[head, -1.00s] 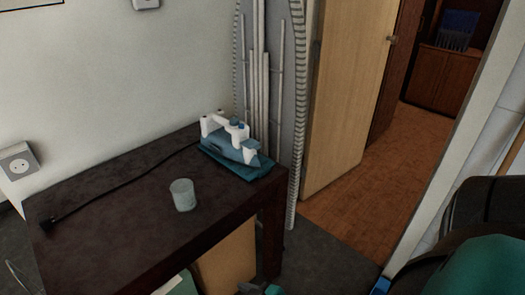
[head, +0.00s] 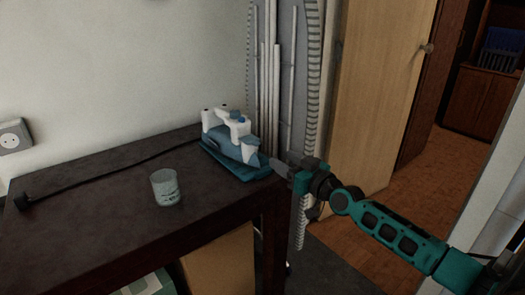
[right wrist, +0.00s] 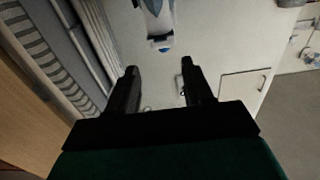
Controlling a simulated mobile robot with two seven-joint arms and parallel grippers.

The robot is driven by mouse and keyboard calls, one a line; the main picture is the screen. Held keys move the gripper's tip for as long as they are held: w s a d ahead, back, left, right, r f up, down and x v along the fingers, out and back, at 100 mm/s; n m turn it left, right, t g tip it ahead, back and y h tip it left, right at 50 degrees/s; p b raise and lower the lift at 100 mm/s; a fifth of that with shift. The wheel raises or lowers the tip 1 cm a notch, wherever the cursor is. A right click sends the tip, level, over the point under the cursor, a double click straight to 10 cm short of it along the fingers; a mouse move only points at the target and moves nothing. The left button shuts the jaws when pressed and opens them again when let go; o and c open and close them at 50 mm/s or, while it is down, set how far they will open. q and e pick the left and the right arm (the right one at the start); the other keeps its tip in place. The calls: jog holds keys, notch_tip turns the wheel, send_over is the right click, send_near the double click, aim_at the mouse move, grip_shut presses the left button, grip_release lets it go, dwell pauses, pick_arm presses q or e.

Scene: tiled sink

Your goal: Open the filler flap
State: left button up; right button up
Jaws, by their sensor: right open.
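A blue and white steam iron (head: 236,148) rests on a blue stand (head: 238,171) at the back right corner of the dark table. Its tapered end points right, towards my right gripper (head: 279,167). In the right wrist view the iron (right wrist: 158,18) shows at the top, beyond and between the open fingers of my right gripper (right wrist: 160,68). Nothing is between the fingers, and they look apart from the iron. The filler flap is too small to make out clearly. My left gripper is out of view.
A clear glass (head: 166,188) stands on the dark table (head: 105,226), left of the iron. A black cord runs along the table's back.

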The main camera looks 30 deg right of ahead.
jog(key=b, duration=0.3)
send_near(252, 141)
jog(key=w, duration=0.4)
jog(key=shift+w+f, duration=0.15)
jog(key=shift+w, duration=0.6)
jog(key=shift+c, duration=0.2)
grip_shut()
